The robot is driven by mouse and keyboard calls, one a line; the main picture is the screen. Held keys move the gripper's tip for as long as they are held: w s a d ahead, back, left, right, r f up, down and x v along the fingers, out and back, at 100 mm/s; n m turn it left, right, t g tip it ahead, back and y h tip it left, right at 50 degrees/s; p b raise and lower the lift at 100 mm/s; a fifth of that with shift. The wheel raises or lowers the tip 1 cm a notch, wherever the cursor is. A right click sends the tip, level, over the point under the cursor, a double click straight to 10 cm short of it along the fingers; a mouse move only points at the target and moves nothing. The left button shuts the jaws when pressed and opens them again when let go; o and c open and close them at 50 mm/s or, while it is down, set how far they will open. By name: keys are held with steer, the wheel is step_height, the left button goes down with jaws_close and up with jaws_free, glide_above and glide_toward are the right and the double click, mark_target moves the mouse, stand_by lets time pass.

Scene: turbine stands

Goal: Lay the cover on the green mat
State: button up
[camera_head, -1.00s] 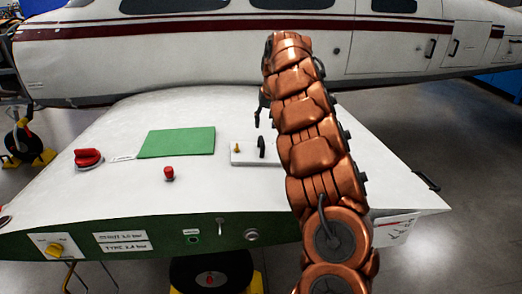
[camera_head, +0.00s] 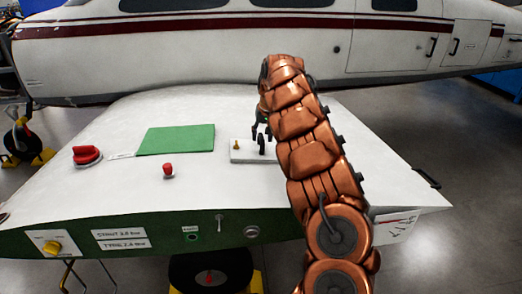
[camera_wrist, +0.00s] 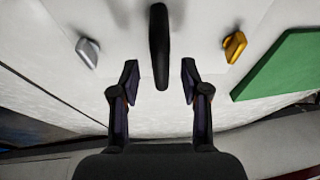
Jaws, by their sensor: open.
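The cover (camera_head: 241,158) is a white plate lying on the white wing-like panel, right of the green mat (camera_head: 177,139). It carries a dark upright handle (camera_head: 262,144), and my arm hides its right part. My gripper (camera_head: 261,132) is open at the handle. In the wrist view the handle (camera_wrist: 160,45) stands between my two spread fingers (camera_wrist: 160,78), with a gap on each side. A gold latch (camera_wrist: 235,46) is on one side and a silver latch (camera_wrist: 88,52) on the other. The mat (camera_wrist: 285,65) shows at right and is bare.
A red knob (camera_head: 87,155) and a red button (camera_head: 168,170) stand up from the panel near the mat. A toggle switch (camera_head: 219,222) is on the green front face. A white aircraft (camera_head: 230,45) stands behind the panel.

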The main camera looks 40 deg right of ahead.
steer(key=shift+w+f, duration=0.15)
steer(key=shift+f, duration=0.35)
steer(key=shift+b, duration=0.55)
stand_by(0.4)
jaws_close()
stand_by(0.6)
